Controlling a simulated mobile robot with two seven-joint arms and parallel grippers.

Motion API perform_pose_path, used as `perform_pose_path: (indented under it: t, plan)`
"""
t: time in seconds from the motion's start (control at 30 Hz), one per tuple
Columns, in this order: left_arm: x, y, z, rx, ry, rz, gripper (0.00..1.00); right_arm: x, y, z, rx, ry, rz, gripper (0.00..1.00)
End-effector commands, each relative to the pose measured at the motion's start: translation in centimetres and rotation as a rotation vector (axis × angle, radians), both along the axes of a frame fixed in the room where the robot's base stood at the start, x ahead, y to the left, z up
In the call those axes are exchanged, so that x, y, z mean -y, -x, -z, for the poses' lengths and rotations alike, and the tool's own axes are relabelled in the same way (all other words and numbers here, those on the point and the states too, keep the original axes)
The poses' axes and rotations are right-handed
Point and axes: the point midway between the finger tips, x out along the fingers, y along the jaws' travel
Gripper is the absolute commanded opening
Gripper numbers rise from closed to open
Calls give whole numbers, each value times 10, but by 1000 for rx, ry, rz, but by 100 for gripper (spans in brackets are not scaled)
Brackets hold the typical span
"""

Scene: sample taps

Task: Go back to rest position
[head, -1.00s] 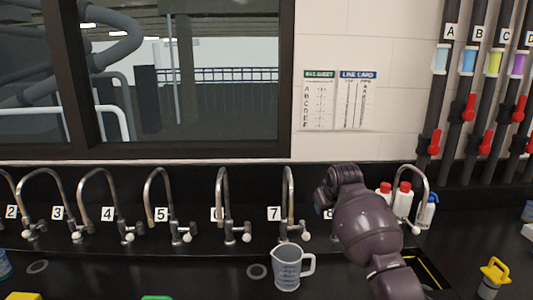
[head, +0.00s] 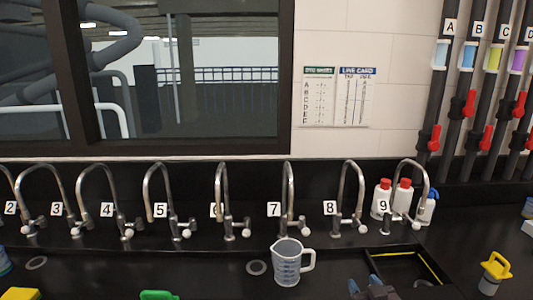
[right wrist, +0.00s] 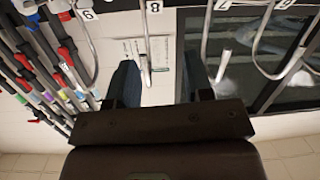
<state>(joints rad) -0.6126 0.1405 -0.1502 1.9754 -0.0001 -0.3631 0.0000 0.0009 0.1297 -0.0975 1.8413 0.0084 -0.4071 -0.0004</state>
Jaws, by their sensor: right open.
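My right gripper (head: 372,284) shows at the bottom edge of the head view, right of the measuring jug and in front of the sink. In the right wrist view its two dark fingers (right wrist: 160,80) stand wide apart with nothing between them. The clear jug (head: 287,265) stands upright on the black counter below tap 7, apart from the gripper. A row of numbered curved taps (head: 288,195) runs along the back. My left gripper is not in view.
A sink opening (head: 405,264) lies at the right. A yellow-topped object (head: 495,270) stands beyond it. Several bottles (head: 403,197) stand behind tap 9. Pipes with red valves (head: 470,105) rise at the right. A green object (head: 158,295) shows at the bottom edge.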

Motion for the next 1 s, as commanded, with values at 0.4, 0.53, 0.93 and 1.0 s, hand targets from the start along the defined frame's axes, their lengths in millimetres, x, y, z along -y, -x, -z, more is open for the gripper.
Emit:
perform_pose_path:
  t: [0.4,0.53,0.93,1.0]
  plan:
    - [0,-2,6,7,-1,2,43,25,162,113,-216,-7,55,47]
    - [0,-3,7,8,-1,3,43,32,210,148,-313,-9,79,47]
    - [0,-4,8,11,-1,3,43,41,258,178,-407,-8,108,47]
    - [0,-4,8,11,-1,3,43,41,258,178,-407,-8,108,47]
